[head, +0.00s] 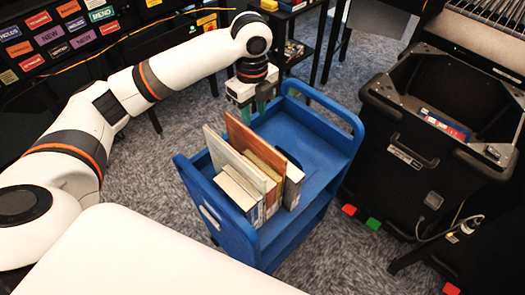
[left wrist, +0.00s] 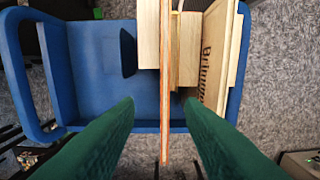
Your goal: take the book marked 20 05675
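Several books stand in a row on the blue cart (head: 320,140). A tall orange-brown book (head: 247,140) and a tall cream book (head: 232,152) rise above the shorter ones. No label 20 05675 is readable, so I cannot tell which book bears it. My left gripper (head: 258,106) is over the far end of the cart, beyond the books. In the left wrist view its green fingers (left wrist: 160,112) are apart, and the thin orange-edged book (left wrist: 165,110) appears between them, with gaps on both sides. A cream book marked "Brimm…" (left wrist: 212,60) is right of it. My right gripper is not in view.
A black bin (head: 430,125) with a few items inside stands right of the cart. A dark bookend-like piece (left wrist: 128,52) is on the cart beside the books. The rest of that cart shelf is clear. A dark rack with colored labels (head: 70,30) is at the upper left.

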